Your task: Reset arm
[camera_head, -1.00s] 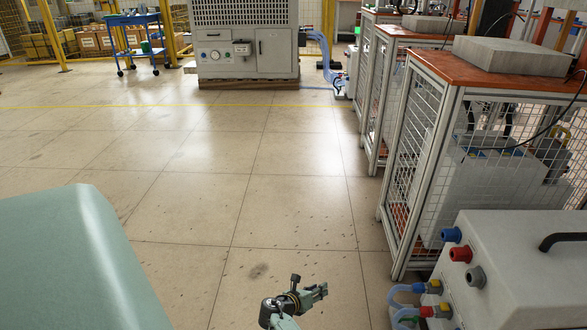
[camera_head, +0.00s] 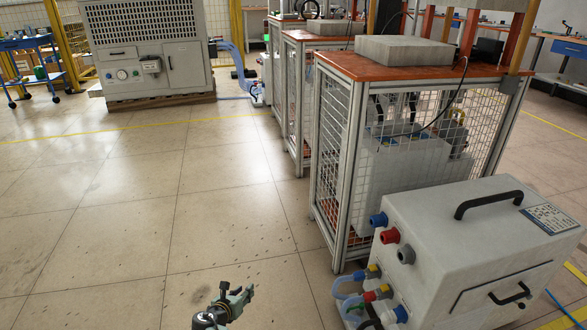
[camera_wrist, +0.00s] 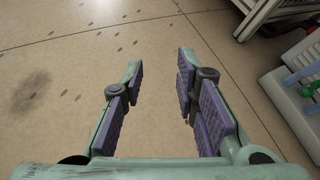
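My gripper (camera_wrist: 160,85) shows in the wrist view with its two purple-padded fingers apart and nothing between them. It is open above the bare tiled floor. In the head view, my gripper (camera_head: 236,294) is at the bottom, left of the induction heater unit (camera_head: 470,235). That unit is a grey box with black handles and blue, red and grey connectors. The gripper and the box are apart.
Caged frames (camera_head: 400,75) with orange tops line the right side behind the grey box. A large grey cabinet (camera_head: 148,45) stands at the back left, with a blue cart (camera_head: 30,65) beside it. The tiled floor (camera_head: 130,200) at left is clear.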

